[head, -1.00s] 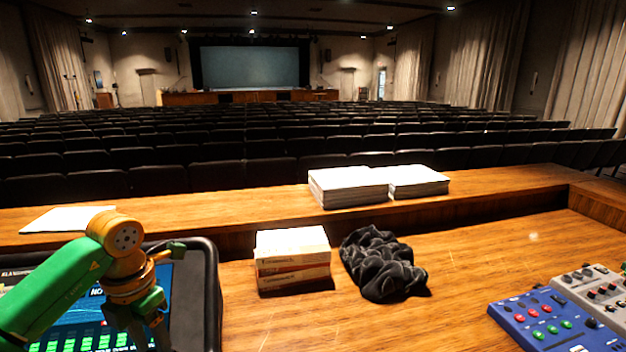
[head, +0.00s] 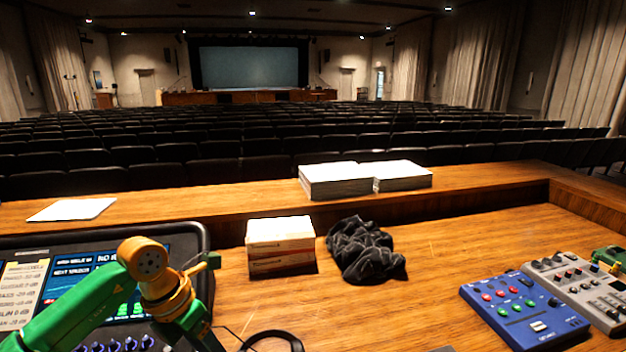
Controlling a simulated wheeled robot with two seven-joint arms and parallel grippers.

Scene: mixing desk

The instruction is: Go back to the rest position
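My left arm comes in from the lower left over the mixing console. Its gripper (head: 207,340) points down at the bottom edge, in front of the console's right side. The fingertips are cut off by the frame, so I cannot tell whether it is open or shut. I see nothing held in it. My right gripper is not clearly in view. A green and yellow piece (head: 608,257) shows at the right edge, and I cannot tell whether it is part of my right arm.
The console (head: 208,250) has a lit screen. Small boxes (head: 281,238) and a crumpled black cloth (head: 362,250) lie mid-desk. A blue pedal (head: 520,310) and a grey mixer (head: 575,285) sit right. Paper stacks (head: 335,182) lie on the ledge. A black curved band (head: 272,335) shows at the bottom.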

